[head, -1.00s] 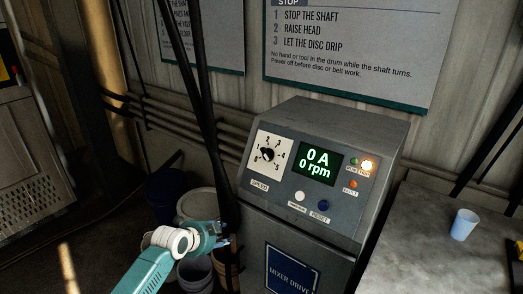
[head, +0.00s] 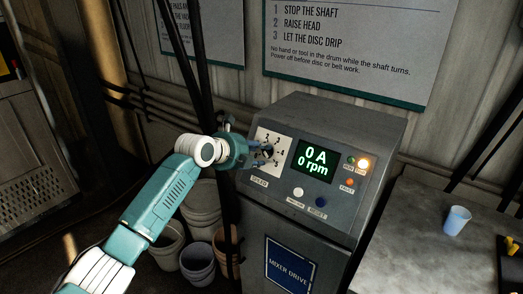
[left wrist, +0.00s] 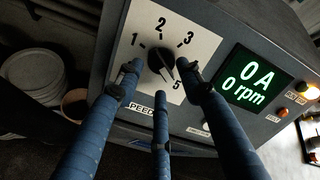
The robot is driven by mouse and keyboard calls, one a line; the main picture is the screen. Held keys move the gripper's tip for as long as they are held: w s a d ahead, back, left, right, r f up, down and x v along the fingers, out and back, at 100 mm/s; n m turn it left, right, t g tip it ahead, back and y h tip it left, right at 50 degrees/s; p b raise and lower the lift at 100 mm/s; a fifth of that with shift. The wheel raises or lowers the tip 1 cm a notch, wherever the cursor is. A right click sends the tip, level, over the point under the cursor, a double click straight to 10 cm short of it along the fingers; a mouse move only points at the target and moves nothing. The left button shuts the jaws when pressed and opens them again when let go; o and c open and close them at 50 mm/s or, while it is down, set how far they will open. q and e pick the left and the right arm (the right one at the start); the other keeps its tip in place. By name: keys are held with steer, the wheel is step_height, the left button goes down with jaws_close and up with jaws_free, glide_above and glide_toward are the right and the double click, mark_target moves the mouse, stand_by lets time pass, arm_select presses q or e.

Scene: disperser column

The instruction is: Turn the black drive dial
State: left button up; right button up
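The black drive dial (left wrist: 160,62) sits on a white numbered SPEED plate (left wrist: 178,22) on the grey mixer drive console. A pale line on the dial runs down and right, toward the 5. My left gripper (left wrist: 160,88) has its three blue fingers spread around the dial, one at the left, one at the right, one below. Gaps seem to show between fingers and dial; I cannot tell whether any finger touches it. In the head view, the left gripper (head: 249,150) covers part of the plate. The display (head: 316,158) reads 0 A and 0 rpm. My right gripper is not visible.
Buckets (head: 197,262) stand left of the console, near a dark vertical pole. A bench (head: 430,240) with a pale blue cup (head: 457,220) is at right.

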mark_target(266, 152)
arm_select(q)
steer(key=shift+x, duration=1.2)
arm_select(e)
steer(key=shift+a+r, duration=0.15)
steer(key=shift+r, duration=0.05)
arm_select(q)
steer(key=shift+a, duration=0.1)
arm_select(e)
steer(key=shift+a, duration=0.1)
arm_select(q)
jaws_close()
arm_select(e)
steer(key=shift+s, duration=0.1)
arm_select(q)
steer(key=shift+n, duration=0.3)
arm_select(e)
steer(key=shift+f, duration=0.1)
